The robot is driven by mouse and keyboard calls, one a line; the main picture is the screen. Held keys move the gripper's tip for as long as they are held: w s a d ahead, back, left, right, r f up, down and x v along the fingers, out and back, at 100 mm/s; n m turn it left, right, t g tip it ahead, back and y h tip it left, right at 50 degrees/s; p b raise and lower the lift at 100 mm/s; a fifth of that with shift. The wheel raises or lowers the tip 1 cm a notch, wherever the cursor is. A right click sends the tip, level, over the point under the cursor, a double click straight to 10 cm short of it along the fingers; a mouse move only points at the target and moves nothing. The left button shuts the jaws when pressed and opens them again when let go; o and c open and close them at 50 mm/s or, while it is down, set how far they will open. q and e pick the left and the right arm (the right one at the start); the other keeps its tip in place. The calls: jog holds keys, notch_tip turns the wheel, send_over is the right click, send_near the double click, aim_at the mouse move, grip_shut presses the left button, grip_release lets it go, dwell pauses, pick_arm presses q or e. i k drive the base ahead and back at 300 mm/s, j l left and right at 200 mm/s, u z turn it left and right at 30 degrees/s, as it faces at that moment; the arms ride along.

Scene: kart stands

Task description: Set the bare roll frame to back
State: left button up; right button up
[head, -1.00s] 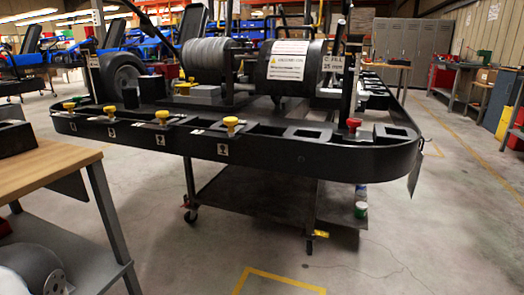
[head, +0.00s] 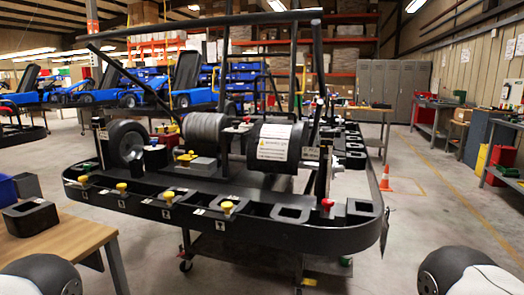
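The bare roll frame (head: 205,23) is a black tubular frame standing over the black kart. Its long top bar runs across the upper part of the head view, with posts reaching down and a slanted bar at the left. Its lower ends are partly hidden by kart parts. The kart chassis (head: 130,205) rests on a wheeled stand. Rounded white and black parts of my arms show in both lower corners. Neither of my grippers is in view, and nothing of mine touches the roll frame.
A wooden table (head: 58,240) with a black block (head: 30,217) is at the lower left. An orange cone (head: 385,179) stands right of the kart. Workbenches line the right wall.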

aim_at(293, 54)
jog(key=i+l+u, duration=0.3)
jog(key=l, duration=0.45)
jog(key=i+l+u, duration=0.15)
jog(key=l+u, duration=0.15)
jog(key=l, duration=0.45)
jog(key=i+l+u, duration=0.1)
jog(key=l+u, duration=0.25)
jog(key=l, duration=0.4)
jog(key=l+u, duration=0.3)
jog(key=l, duration=0.55)
jog(key=k+l+u, duration=0.1)
jog(key=l+u, duration=0.2)
jog(key=l, duration=0.5)
jog(key=k+l+u, duration=0.3)
jog(key=l, duration=0.5)
jog(key=i, duration=0.1)
